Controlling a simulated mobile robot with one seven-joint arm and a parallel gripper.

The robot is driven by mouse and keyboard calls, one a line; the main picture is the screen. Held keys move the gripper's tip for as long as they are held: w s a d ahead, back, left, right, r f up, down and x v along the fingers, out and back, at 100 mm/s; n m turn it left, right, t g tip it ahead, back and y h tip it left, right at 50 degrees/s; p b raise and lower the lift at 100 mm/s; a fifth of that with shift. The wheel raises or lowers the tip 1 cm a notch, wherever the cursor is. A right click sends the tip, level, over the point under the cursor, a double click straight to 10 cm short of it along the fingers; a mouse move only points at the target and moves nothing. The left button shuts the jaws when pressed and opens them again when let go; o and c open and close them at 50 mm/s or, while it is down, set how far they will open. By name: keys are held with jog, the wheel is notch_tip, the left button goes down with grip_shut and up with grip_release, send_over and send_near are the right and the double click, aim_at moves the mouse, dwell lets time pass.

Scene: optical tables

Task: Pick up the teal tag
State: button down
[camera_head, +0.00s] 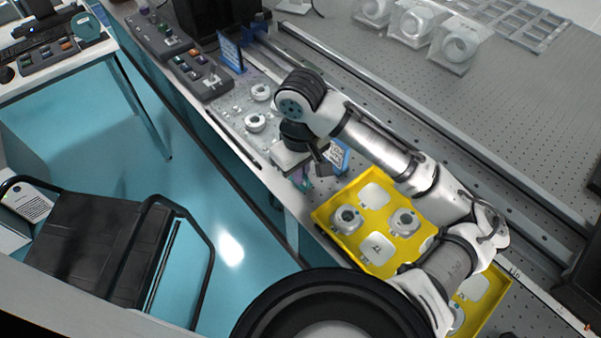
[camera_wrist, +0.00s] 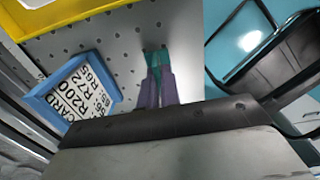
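The teal tag (camera_wrist: 155,57) shows in the wrist view between and just beyond the purple fingertips of my gripper (camera_wrist: 158,80). The fingers are close together with a teal strip between them, so my gripper looks shut on the tag. In the head view, the teal tag (camera_head: 307,185) shows as a small patch below my gripper (camera_head: 302,178), close to the table's front edge. I cannot tell whether the tag touches the table top.
A blue-framed sign (camera_wrist: 72,87) stands close beside my gripper; it also shows in the head view (camera_head: 338,155). A yellow tray (camera_head: 322,214) with several parts lies to the right. Two white ring-shaped parts (camera_head: 255,123) sit to the left. A black chair (camera_head: 100,240) stands below the edge.

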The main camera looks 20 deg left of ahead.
notch_tip(320, 180, up, 19)
jog(key=shift+r+p, duration=0.15)
jog(key=shift+p, duration=0.25)
